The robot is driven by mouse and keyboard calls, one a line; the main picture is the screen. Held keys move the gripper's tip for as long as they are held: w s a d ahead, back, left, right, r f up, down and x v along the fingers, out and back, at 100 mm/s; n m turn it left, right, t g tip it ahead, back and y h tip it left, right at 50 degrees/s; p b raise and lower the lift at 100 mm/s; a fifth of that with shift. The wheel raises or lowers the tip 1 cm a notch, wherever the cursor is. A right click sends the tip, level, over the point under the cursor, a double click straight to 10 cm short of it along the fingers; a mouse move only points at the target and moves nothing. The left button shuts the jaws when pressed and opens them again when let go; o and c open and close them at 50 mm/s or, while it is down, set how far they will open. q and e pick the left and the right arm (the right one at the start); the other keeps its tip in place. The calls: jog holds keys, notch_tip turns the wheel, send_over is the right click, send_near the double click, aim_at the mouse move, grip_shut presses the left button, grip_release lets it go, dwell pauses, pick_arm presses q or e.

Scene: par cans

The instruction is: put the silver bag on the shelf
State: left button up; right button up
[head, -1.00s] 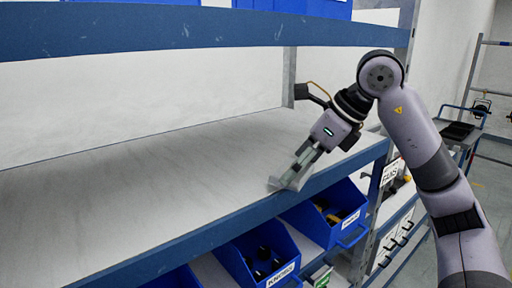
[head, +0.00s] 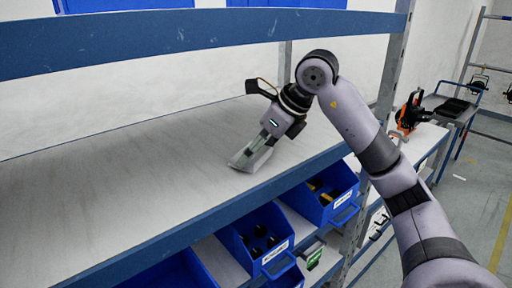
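The silver bag (head: 243,160) is a small, pale grey flat shape at the fingertips of my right gripper (head: 255,150). The gripper comes in from the right and points down and left over the shelf board (head: 110,180). Its fingers appear closed on the bag. The bag's lower end is at or just above the board; I cannot tell whether it touches. The fingers hide part of the bag. My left gripper is out of view.
The board is otherwise bare, with wide free room to the left. A blue beam (head: 200,30) crosses above it, and a blue front edge (head: 215,212) runs below. Blue bins (head: 255,240) stand underneath. A grey post (head: 393,65) is at the right.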

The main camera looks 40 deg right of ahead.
jog(key=shift+f, duration=0.25)
jog(key=o, duration=1.1)
jog(key=shift+r, duration=0.1)
jog(key=shift+w+r, duration=0.1)
jog(key=shift+r, duration=0.35)
jog(key=b+v, duration=0.1)
jog(key=v, duration=0.6)
jog(key=shift+f+b, duration=0.1)
jog(key=shift+b, duration=0.2)
